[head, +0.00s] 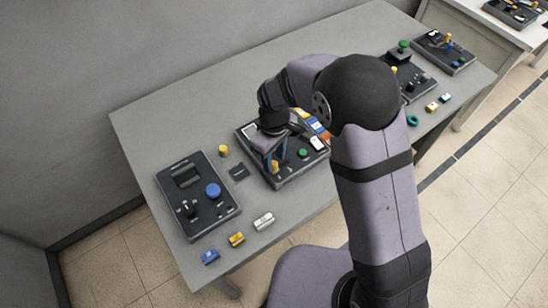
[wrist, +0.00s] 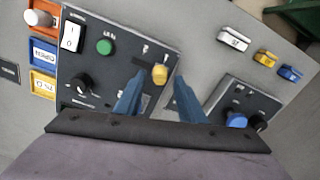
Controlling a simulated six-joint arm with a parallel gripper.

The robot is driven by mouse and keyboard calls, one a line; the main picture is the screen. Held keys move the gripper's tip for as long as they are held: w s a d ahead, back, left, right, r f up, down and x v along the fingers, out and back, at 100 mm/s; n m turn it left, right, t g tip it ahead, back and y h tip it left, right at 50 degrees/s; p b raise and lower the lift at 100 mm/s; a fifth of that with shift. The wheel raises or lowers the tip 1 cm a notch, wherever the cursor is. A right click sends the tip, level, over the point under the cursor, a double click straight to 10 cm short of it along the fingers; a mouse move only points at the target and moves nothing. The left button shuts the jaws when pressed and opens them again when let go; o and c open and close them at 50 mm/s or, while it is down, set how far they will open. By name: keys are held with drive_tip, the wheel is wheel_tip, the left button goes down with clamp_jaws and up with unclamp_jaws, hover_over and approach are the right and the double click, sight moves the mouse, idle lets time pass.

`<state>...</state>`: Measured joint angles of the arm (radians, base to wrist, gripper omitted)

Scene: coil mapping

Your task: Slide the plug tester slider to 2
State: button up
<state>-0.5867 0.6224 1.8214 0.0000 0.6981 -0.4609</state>
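The middle dark panel (wrist: 112,62) has a yellow knob (wrist: 160,73) beside a short dark slot, which looks like a slider. Its labels are too small to read, so I cannot tell whether it is the plug tester or where 2 lies. The knob also shows in the head view (head: 275,167). My gripper (wrist: 159,77) points down over this panel, with its two blue fingers apart. The knob appears between or just beyond the fingertips; contact is not visible. In the head view my gripper (head: 272,157) is partly hidden by my wrist.
The middle panel also has a green button (wrist: 104,47), a white rocker switch (wrist: 72,37) and a black dial (wrist: 82,87). A left panel with a blue knob (head: 213,190) stands nearby. Small white (head: 264,221), yellow (head: 237,239) and blue (head: 210,257) pieces lie along the front edge.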

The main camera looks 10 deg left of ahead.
sight(286, 163)
drive_tip(key=shift+f, duration=0.7)
drive_tip(key=shift+c, duration=0.6)
clamp_jaws()
drive_tip(key=shift+w+d, duration=1.6)
drive_tip(key=shift+w, duration=0.05)
drive_tip(key=shift+o, duration=0.6)
unclamp_jaws()
drive_tip(key=shift+r, duration=0.1)
